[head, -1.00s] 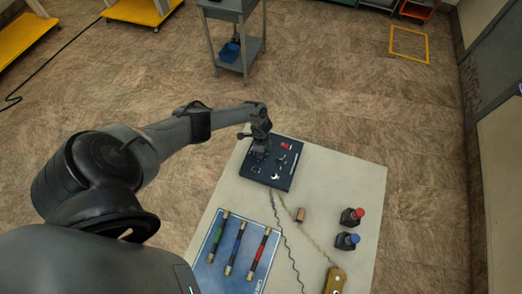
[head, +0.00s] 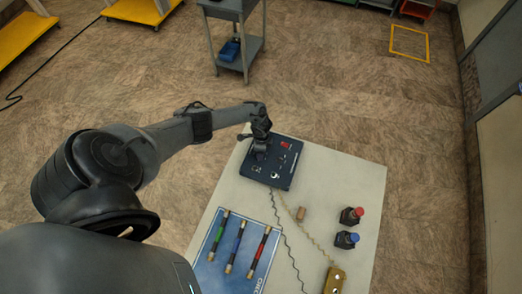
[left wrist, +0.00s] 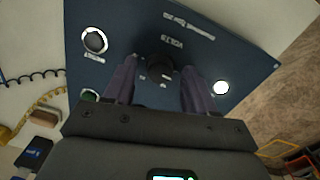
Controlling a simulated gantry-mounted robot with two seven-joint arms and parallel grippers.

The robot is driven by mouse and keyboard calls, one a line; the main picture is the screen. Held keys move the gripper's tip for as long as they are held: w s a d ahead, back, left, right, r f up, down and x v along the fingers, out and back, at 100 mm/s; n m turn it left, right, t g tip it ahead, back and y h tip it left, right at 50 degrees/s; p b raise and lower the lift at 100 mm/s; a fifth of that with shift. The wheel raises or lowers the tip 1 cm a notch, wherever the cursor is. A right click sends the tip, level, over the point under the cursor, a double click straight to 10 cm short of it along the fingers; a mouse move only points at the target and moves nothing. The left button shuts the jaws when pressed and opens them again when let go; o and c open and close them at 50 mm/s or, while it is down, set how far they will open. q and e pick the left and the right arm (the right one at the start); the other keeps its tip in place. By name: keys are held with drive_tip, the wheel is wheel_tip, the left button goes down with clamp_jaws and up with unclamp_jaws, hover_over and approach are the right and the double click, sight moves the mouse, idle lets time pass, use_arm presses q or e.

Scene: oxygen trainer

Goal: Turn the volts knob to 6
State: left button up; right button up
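The dark blue control panel (head: 285,178) lies on the pale table, and its face fills the top of the left wrist view (left wrist: 115,30). The black volts knob (left wrist: 160,67) sits near the printed word VOLTS. My left gripper (left wrist: 159,76) is open, with one finger to each side of the knob in that picture and gaps between. Whether the fingertips reach down beside the knob is hard to tell. In the head view my left gripper (head: 259,151) is over the panel's upper left part and hides the knob. The knob's setting is not readable. My right gripper is not in view.
Other round controls (left wrist: 95,40) and a lit white spot (left wrist: 221,87) flank the knob. Wires run from the panel to a yellow meter (head: 334,281). Red-topped (head: 351,216) and blue-topped (head: 346,240) items stand at the right. A blue mat (head: 212,272) holds coloured rods.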

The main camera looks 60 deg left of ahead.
use_arm(q)
drive_tip(key=shift+r, duration=0.45)
wheel_tip(320, 180, up, 10)
drive_tip(key=p, duration=0.2)
drive_tip(key=shift+a, duration=0.25)
drive_tip(key=shift+w, duration=0.1)
